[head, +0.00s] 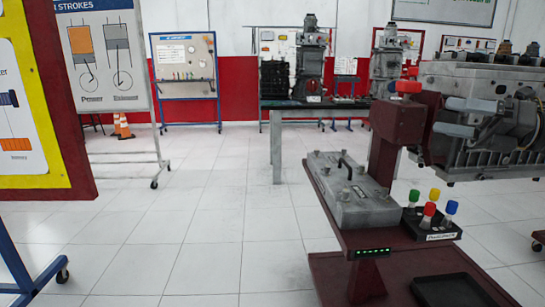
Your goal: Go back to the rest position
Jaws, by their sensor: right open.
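My right gripper (443,115) shows at the right, in front of the grey engine (490,75). Its two pale grey fingers point left and stand apart, with nothing seen between them. They lie just right of the dark red post (397,125) with a red knob on top; I cannot tell whether they touch the engine or post. My left gripper is not in view.
A dark red trainer stand (335,215) carries a grey cover (350,190), a black holder (432,232) with several coloured-top tools, and a black tray (452,290). Poster boards (85,195) stand at left. The white floor (215,215) between is clear.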

